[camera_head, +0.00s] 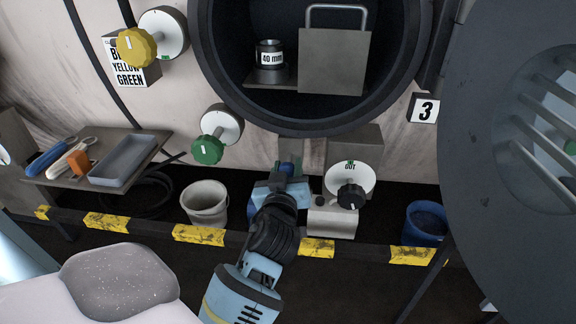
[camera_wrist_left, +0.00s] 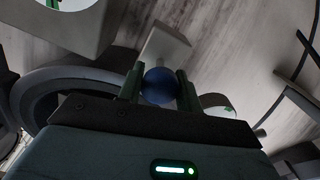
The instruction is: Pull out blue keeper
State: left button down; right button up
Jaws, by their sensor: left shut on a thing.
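The blue keeper (camera_head: 289,169) shows as a small blue knob in front of a grey bracket (camera_head: 291,149), below the round vessel opening. In the left wrist view the keeper is a dark blue ball (camera_wrist_left: 160,86) between my two fingers. My left gripper (camera_head: 286,176) reaches up from the bottom of the head view and is shut on the keeper. The gripper also shows in the left wrist view (camera_wrist_left: 159,89), with a finger on each side of the ball. How far the keeper sits in the bracket is hidden. My right gripper is not in view.
A black-handled valve (camera_head: 350,195) stands close right of my gripper. A green knob (camera_head: 207,150) and a white bucket (camera_head: 205,203) are to the left. A yellow-and-black rail (camera_head: 270,241) crosses in front. The open round door (camera_head: 480,160) fills the right side.

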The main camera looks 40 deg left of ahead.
pick_arm(q)
jog(key=shift+v, duration=0.75)
jog(key=shift+w+f, duration=0.1)
jog(key=c, duration=0.9)
grip_release()
jog(key=shift+c, duration=0.2)
jog(key=shift+s, duration=0.25)
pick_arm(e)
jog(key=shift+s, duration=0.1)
